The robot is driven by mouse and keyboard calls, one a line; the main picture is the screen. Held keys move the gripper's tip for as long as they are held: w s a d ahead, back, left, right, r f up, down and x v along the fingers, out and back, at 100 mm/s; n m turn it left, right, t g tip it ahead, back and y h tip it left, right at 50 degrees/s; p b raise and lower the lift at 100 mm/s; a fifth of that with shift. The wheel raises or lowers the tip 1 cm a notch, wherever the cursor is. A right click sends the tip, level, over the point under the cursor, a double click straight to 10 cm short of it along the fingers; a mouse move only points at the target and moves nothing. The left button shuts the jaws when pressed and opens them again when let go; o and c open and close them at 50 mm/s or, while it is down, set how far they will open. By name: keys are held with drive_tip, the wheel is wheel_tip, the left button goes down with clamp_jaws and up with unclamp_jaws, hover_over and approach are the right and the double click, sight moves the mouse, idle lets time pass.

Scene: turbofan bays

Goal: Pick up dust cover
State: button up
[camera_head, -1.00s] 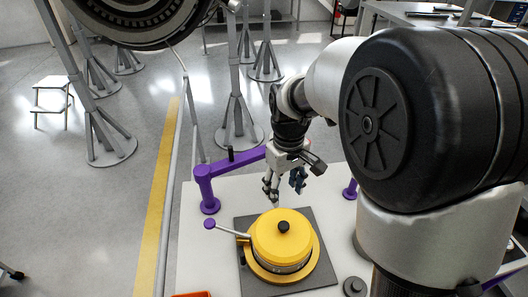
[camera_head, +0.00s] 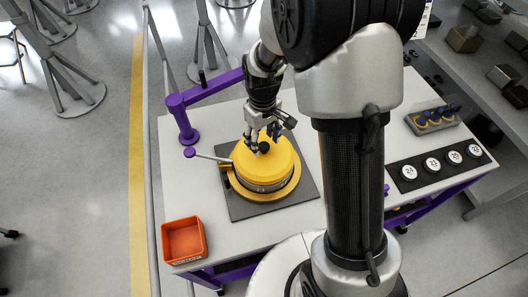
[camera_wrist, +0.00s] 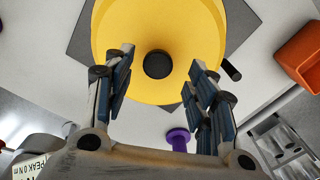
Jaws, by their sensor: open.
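The yellow dust cover (camera_head: 277,160) is a round dome with a black knob (camera_head: 264,147) on top. It sits on a round yellow-rimmed unit on a dark square mat (camera_head: 304,189). It also fills the upper middle of the wrist view (camera_wrist: 125,45), with the black knob (camera_wrist: 158,65) near the centre. My gripper (camera_head: 261,143) points down over the cover, close to the knob. In the wrist view its fingers (camera_wrist: 158,88) are open and apart, with the knob seen between and beyond their tips. I cannot tell the exact height above the knob.
An orange bin (camera_head: 184,241) is at the table's front left. A numbered black board (camera_head: 438,164) and a grey tray (camera_head: 433,120) lie to the right.

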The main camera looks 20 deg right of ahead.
sight(264, 145)
wheel_tip(264, 145, down, 4)
drive_tip(key=shift+d+r+b, duration=0.15)
drive_tip(key=shift+b, duration=0.15)
drive_tip(key=c, duration=1.2)
